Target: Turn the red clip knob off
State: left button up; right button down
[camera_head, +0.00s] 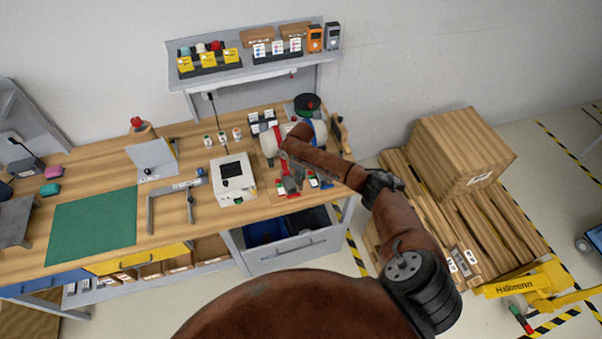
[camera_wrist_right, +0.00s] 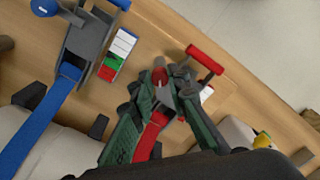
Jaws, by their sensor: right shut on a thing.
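The red clip shows in the right wrist view with a red T-shaped handle (camera_wrist_right: 205,62), a grey metal body and a red strap (camera_wrist_right: 151,137). Its red rounded knob (camera_wrist_right: 159,75) sits between the fingers of my right gripper (camera_wrist_right: 158,88), which is shut on it. In the head view my right gripper (camera_head: 291,174) points down at the front edge of the bench, and the arm hides part of the clip. My left gripper is not in view.
A blue clip (camera_wrist_right: 92,40) with a blue strap stands beside the red one, a coloured label card (camera_wrist_right: 118,55) between. The wooden bench (camera_head: 181,215) also holds a white box device (camera_head: 232,180) and a green mat (camera_head: 92,226). A pallet with a carton (camera_head: 460,150) stands right.

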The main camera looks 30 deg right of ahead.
jog(key=m+p, duration=0.2)
jog(key=m, duration=0.1)
jog(key=shift+r+p, duration=0.15)
jog(key=shift+p, duration=0.2)
jog(key=shift+m+p, duration=0.65)
jog(key=shift+m, duration=1.05)
jog(key=c, duration=1.8)
grip_release()
jog(key=shift+c, duration=0.2)
jog(key=shift+r, duration=0.1)
notch_tip(320, 180, up, 12)
jog(key=shift+f, duration=0.2)
